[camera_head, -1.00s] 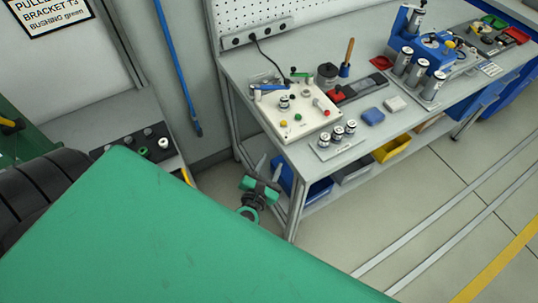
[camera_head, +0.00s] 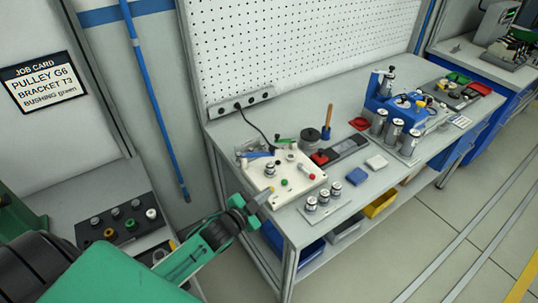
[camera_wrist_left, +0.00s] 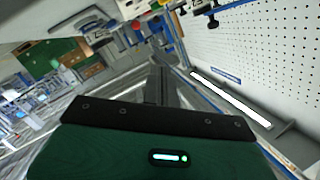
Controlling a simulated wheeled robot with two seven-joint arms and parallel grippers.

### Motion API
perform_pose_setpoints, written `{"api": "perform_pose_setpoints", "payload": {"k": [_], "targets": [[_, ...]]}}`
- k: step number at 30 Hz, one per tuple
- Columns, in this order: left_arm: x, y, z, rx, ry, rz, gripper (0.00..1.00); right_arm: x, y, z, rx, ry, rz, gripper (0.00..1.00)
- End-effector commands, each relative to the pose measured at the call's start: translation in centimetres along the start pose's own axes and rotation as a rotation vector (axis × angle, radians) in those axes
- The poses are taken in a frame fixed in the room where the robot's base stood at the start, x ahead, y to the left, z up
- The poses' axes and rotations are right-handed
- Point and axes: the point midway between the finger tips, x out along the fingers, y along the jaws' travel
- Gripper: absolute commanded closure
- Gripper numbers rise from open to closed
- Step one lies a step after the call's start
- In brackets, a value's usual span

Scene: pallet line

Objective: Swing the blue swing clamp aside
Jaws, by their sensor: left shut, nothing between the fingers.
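The blue swing clamp (camera_head: 257,155) is a small blue bar at the back left of the white fixture plate (camera_head: 304,183) on the bench. At this size I cannot tell exactly how its arm lies over the plate. My left gripper (camera_head: 264,193) is at the plate's front left corner in the head view, shut and empty, apart from the clamp. Its closed dark fingers show in the left wrist view (camera_wrist_left: 160,85), pointing along the bench. My right gripper is not in view.
A grey pegboard (camera_head: 300,50) rises behind the bench. Several metal cylinders (camera_head: 323,197) stand right of the plate, with a blue block (camera_head: 357,176) beyond. A dark tray (camera_head: 117,225) of bushings is at the left. A black cable (camera_head: 255,122) runs down to the plate.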

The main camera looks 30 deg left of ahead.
Motion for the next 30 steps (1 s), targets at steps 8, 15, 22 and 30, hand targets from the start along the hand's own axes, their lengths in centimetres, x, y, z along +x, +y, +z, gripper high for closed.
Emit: {"api": "perform_pose_setpoints", "payload": {"k": [8,15,22,30], "targets": [[0.7,-5.0,0.4,0.732,-0.097,-0.054,1.00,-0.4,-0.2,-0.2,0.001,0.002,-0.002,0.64],[1.8,-5.8,0.4,0.823,-0.113,-0.062,1.00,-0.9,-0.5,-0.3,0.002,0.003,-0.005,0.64],[5.3,-6.2,0.5,0.819,-0.112,-0.063,1.00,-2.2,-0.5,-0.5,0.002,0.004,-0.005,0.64],[10.0,-6.6,0.9,0.818,-0.113,-0.062,1.00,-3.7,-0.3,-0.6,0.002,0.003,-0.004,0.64]]}}
